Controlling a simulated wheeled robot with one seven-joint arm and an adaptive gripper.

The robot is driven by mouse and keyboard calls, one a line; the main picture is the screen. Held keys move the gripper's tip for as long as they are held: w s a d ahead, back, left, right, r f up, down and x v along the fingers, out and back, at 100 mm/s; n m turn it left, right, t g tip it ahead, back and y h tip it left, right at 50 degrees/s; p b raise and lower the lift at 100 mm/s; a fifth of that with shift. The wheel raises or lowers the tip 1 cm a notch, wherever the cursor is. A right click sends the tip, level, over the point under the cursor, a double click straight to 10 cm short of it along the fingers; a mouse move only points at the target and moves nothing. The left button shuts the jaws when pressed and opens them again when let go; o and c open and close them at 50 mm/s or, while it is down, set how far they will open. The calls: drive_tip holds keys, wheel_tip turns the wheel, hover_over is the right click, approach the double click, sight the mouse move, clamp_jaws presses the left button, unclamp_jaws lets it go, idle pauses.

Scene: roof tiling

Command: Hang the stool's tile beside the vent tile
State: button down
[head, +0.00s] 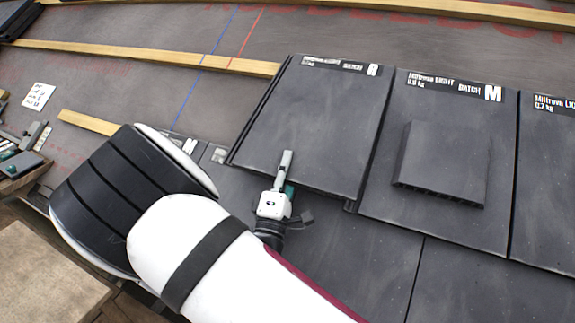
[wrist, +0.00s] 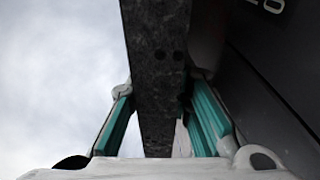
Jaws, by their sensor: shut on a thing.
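A dark grey roof tile (head: 310,125) with a white-lettered label along its top lies over the upper part of the slope. My gripper (head: 284,172) is shut on its lower edge, with one pale finger over its face. In the wrist view, the tile's edge (wrist: 157,60) runs between the teal pads of my gripper (wrist: 160,95). The vent tile (head: 443,165), marked M with a raised hood, lies directly right of the held tile. Their sides are close together; I cannot tell whether they touch or whether the held tile rests on its batten.
Another tile (head: 545,185) lies right of the vent tile, and a lower tile course (head: 365,260) runs beneath. A wooden batten (head: 150,56) leads to the held tile's top from the left. A white note (head: 38,96) and a tool box (head: 22,168) are at left.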

drive_tip(key=shift+s, duration=0.1)
drive_tip(key=c, duration=1.4)
unclamp_jaws()
drive_tip(key=shift+o, duration=0.2)
drive_tip(key=shift+f, duration=0.15)
drive_tip(key=shift+b+v, duration=0.8)
drive_tip(key=shift+v, duration=2.95)
drive_tip(key=shift+s+a+r+p, duration=0.15)
drive_tip(key=shift+s+r+p, duration=0.25)
drive_tip(key=shift+r+p, duration=0.25)
drive_tip(key=shift+s+a+r+p, duration=0.2)
drive_tip(key=shift+s+r+p, duration=0.3)
drive_tip(key=shift+r, duration=0.35)
drive_tip(key=shift+s+a+r+p, duration=0.15)
drive_tip(key=shift+s+r+p, duration=0.2)
drive_tip(key=shift+r+p, duration=0.3)
